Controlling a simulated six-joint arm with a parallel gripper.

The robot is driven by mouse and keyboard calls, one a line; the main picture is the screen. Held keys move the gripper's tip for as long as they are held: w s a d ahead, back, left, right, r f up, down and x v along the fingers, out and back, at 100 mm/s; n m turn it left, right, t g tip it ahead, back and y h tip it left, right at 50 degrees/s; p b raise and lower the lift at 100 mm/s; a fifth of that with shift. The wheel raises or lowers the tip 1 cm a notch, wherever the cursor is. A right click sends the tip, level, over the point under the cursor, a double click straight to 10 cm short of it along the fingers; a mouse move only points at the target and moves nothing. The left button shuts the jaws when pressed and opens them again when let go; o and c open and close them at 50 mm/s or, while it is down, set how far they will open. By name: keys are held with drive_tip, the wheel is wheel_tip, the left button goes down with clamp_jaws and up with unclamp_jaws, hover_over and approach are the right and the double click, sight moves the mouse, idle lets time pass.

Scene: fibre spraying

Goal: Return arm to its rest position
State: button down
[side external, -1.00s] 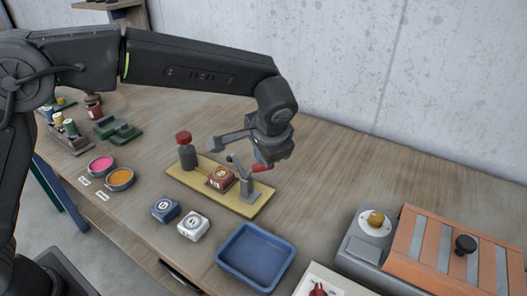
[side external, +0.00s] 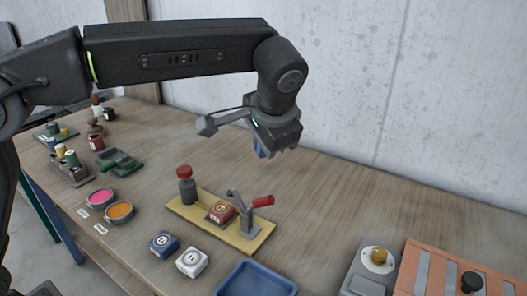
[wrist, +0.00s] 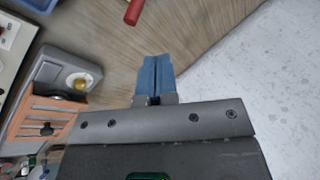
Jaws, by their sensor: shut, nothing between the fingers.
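My gripper (side external: 262,150) is raised above the bench, behind and above the yellow board, and touches nothing. In the wrist view its blue fingers (wrist: 155,78) are together with nothing between them. The yellow board (side external: 238,236) carries a dark bottle with a red cap (side external: 186,185), a red block (side external: 219,212) and a grey toggle clamp with a red handle (side external: 263,201). The red handle also shows at the top of the wrist view (wrist: 133,12).
A blue block (side external: 163,244) and a white block (side external: 192,262) lie before the board. A blue tray (side external: 255,280) is at the front. Pink (side external: 101,196) and orange (side external: 120,210) dishes are left. A grey-and-orange station (side external: 445,270) stands right. The concrete wall (side external: 410,100) is behind.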

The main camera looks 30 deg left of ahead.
idle(0.4)
drive_tip(key=s+a+r+n+t+h, duration=0.1)
drive_tip(key=s+a+n+h, duration=0.2)
drive_tip(key=s+a, duration=1.3)
drive_tip(key=s+a+f+n+t, duration=0.1)
drive_tip(key=s+a+f+n, duration=0.1)
drive_tip(key=s+f, duration=0.3)
drive_tip(key=s, duration=0.3)
drive_tip(key=shift+f+h, duration=0.35)
drive_tip(key=shift+h, duration=0.05)
